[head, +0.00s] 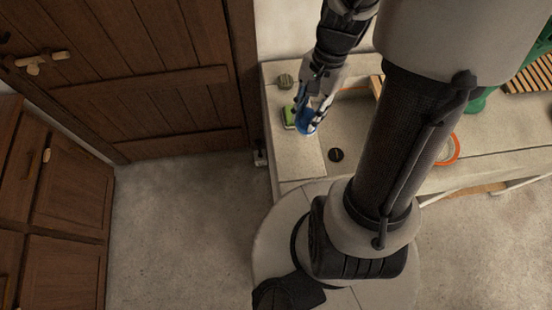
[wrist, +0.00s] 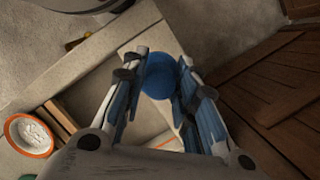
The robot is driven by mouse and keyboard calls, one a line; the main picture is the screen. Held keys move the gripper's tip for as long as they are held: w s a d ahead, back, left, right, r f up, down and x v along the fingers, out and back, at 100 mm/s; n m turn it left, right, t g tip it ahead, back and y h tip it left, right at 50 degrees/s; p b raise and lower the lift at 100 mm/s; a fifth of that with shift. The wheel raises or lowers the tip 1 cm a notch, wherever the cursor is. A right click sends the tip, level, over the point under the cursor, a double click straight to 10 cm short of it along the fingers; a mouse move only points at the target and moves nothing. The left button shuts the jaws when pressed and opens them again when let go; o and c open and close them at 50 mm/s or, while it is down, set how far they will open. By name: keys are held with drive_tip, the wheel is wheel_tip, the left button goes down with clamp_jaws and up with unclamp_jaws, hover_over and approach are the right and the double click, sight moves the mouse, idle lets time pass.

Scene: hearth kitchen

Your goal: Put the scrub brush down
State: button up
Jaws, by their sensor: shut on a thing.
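The scrub brush shows as a round blue piece (wrist: 158,78) between the fingertips in the wrist view. In the head view it is a small blue shape (head: 309,129) at the fingers' lower end. My gripper (head: 307,117) is shut on it, over the left part of the pale stone counter (head: 297,160). The fingers (wrist: 162,72) also show in the wrist view, with blue pads on either side of the brush. I cannot tell whether the brush touches the stone. The rest of the brush is hidden by the fingers.
A green block with a dark edge (head: 289,118) lies just left of my gripper. A round green thing (head: 285,80) sits further back. A dark drain (head: 336,155) is to the right. An orange-rimmed bowl (wrist: 30,135) stands further along. A wooden door (head: 150,80) is left.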

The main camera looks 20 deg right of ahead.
wheel_tip(320, 180, down, 20)
drive_tip(key=b, duration=0.6)
drive_tip(key=shift+r+b, duration=0.1)
drive_tip(key=shift+b, duration=0.3)
drive_tip(key=shift+f, duration=0.2)
drive_tip(key=o, duration=1)
drive_tip(key=shift+r, duration=0.1)
